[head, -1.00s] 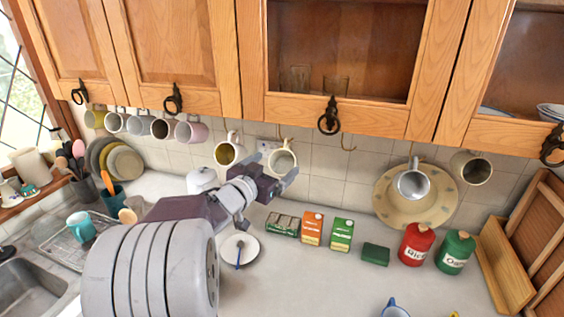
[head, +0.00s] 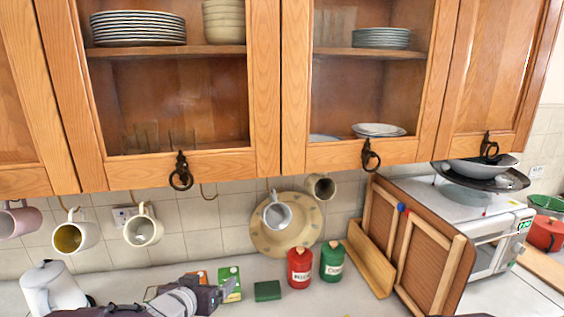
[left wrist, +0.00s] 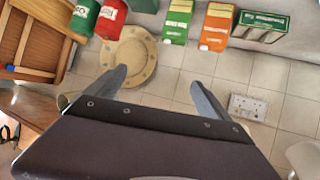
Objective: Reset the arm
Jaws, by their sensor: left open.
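My left gripper shows at the bottom of the head view (head: 222,290), low over the counter by the small cartons. In the left wrist view its two fingers (left wrist: 158,88) are spread wide with nothing between them. The wrist view looks toward the tiled wall, with the cartons, the red canister (left wrist: 111,18) and the wall socket beyond the fingers. My right gripper is in neither view.
Mugs, such as the cream mug (head: 143,230), hang under the wooden cabinets. The red canister (head: 300,267) and green canister (head: 332,260) stand on the counter. A microwave (head: 500,235) stands at the right behind wooden boards (head: 428,262). A white kettle (head: 52,288) is at lower left.

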